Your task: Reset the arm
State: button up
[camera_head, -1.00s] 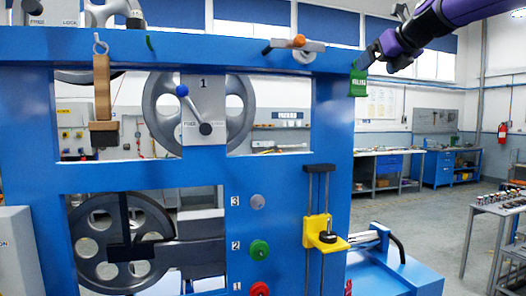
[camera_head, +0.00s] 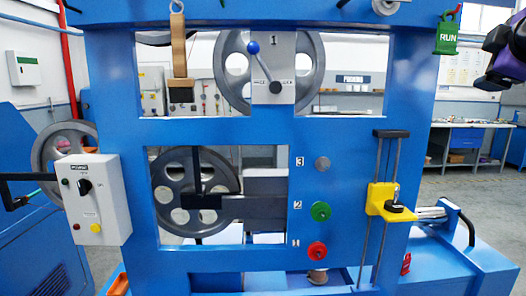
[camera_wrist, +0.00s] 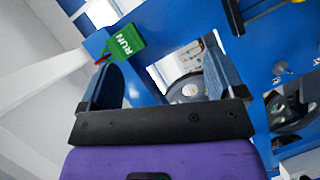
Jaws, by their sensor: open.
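My gripper (camera_wrist: 160,72) is open in the wrist view, with its two dark fingers spread and nothing between them. In the head view, only a dark and purple part of my arm (camera_head: 508,52) shows at the upper right edge, and the fingertips cannot be made out there. A green RUN tag (camera_head: 448,34) hangs at the upper right of the blue machine frame (camera_head: 341,135). The tag also shows in the wrist view (camera_wrist: 125,44), just past the left finger. In the head view, a gap separates the tag from my arm.
A grey control box (camera_head: 92,199) with a black knob stands at the left. A yellow block (camera_head: 380,197) sits on vertical rods at the frame's right. Green (camera_head: 321,211) and red (camera_head: 317,250) knobs are on the frame. Open floor (camera_head: 480,192) lies at the right.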

jog(key=s+a+f+m+g+y, duration=0.2)
jog(key=s+a+f+m+g, duration=0.2)
jog(key=s+f, duration=0.4)
jog(key=s+a+f+m+g+y, duration=0.3)
jog(key=s+a+f+m+g, duration=0.2)
jog(key=f, duration=1)
jog(key=s+a+m, duration=0.1)
jog(key=s+a, duration=0.1)
jog(key=s, duration=0.1)
jog(key=shift+s+a+f+y, duration=0.3)
jog(key=shift+s+a+f, duration=0.05)
dwell(0.3)
